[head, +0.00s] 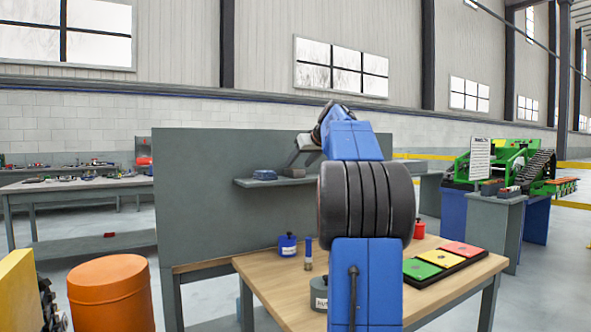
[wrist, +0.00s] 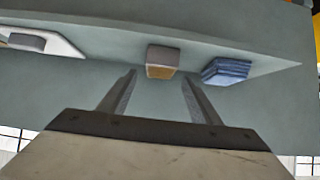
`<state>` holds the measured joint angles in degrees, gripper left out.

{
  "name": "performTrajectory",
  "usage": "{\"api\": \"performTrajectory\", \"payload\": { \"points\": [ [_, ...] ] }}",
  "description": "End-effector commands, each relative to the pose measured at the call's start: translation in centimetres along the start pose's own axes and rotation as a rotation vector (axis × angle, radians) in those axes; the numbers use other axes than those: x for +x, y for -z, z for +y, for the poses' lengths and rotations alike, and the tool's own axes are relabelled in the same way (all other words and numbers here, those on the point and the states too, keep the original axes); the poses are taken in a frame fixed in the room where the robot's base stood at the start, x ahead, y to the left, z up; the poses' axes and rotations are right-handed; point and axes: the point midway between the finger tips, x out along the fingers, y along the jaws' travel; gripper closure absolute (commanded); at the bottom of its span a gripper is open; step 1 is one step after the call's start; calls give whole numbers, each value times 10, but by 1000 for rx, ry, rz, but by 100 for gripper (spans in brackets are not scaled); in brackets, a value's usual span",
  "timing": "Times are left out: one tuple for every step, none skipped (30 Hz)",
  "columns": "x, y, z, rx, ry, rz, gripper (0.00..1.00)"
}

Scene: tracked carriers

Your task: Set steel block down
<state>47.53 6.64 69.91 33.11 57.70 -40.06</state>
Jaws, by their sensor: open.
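The wrist view looks inverted, with windows at the bottom. My gripper (wrist: 160,80) is open, with nothing between its fingers. A small grey block with a tan face (wrist: 162,62) sits on the shelf (wrist: 230,47), in line with the gap between the fingers and apart from them. Another grey block (wrist: 27,41) rests on a white plate at the left. I cannot tell which grey block is steel. In the head view, my gripper (head: 296,160) is just above the shelf, near a small grey block (head: 293,172); my arm hides part of the shelf.
A blue stack (wrist: 227,70) is beside the middle block; it also shows in the head view (head: 265,175). Below, the wooden table (head: 270,275) holds a blue canister (head: 287,245) and a tray with green, yellow and red pads (head: 408,280). An orange drum (head: 110,290) stands at left.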

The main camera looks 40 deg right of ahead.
Motion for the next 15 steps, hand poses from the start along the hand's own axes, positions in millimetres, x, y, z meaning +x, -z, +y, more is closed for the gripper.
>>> {"api": "performTrajectory", "payload": {
  "points": [
    [-12, 0, 0, 0, -1, 2, 42],
    [-18, 0, 0, 0, -1, 2, 42],
    [-25, 0, 0, 0, -2, 2, 42],
    [-30, 0, 1, 0, -2, 1, 42],
    [-35, 0, 1, 0, -2, 0, 42],
    [-41, 0, 0, 0, -2, 1, 42],
    [-45, 0, 0, 0, -2, 1, 42],
    [-49, 0, 0, 0, -2, 1, 42],
    [-53, 0, 0, 0, -1, 0, 42],
    [-56, 0, 0, 0, -1, 0, 42],
    [-58, 0, 0, 0, -1, -1, 42],
    [-61, 0, 1, 0, -1, 0, 42],
    [-63, 0, 1, 0, -1, 0, 42],
    [-64, 0, 0, 0, -1, 0, 42],
    [-65, 0, 0, 0, -1, 0, 42]
  ]
}}
